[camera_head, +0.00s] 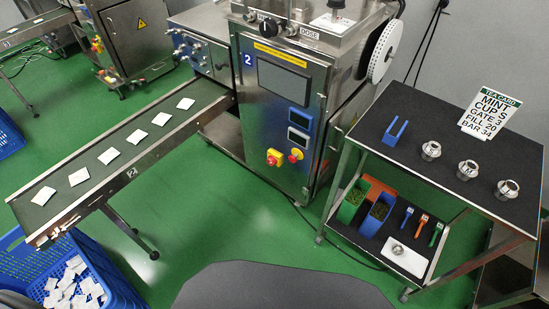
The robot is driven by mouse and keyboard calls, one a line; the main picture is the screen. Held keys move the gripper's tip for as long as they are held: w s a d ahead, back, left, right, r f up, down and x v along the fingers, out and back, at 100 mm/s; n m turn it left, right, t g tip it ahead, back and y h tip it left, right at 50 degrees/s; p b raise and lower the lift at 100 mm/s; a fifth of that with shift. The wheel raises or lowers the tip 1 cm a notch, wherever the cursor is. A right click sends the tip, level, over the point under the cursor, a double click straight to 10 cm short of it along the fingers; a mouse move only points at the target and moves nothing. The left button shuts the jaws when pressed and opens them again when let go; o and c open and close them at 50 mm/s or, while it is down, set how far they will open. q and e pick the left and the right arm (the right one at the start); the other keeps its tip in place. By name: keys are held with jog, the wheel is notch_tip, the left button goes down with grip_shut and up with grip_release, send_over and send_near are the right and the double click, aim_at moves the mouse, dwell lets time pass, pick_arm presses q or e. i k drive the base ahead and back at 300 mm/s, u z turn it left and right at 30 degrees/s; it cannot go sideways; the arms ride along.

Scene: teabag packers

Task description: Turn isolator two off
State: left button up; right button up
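The steel packing machine (270,120) in the middle bears a blue plate with a white 2 (247,59). Low on its front is a yellow and red switch (274,158), which looks like the isolator. Its handle is too small to read its position for certain. A red mushroom button on a yellow base (295,155) sits just to its right. Neither of my grippers shows in this view.
A conveyor (95,165) with several white teabags runs left from the machine to a blue crate (110,270). A dark-topped cart (400,165) with metal cups and a tea card stands right. Green floor is clear before the machine.

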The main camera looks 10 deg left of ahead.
aim_at(271, 160)
jog(key=z, duration=0.05)
jog(key=k, duration=0.5)
jog(key=u, duration=0.7)
jog(key=i, duration=1.1)
jog(key=z, duration=0.45)
jog(key=i, duration=0.7)
jog(key=z, duration=0.9)
jog(key=i, duration=0.25)
jog(key=z, duration=0.35)
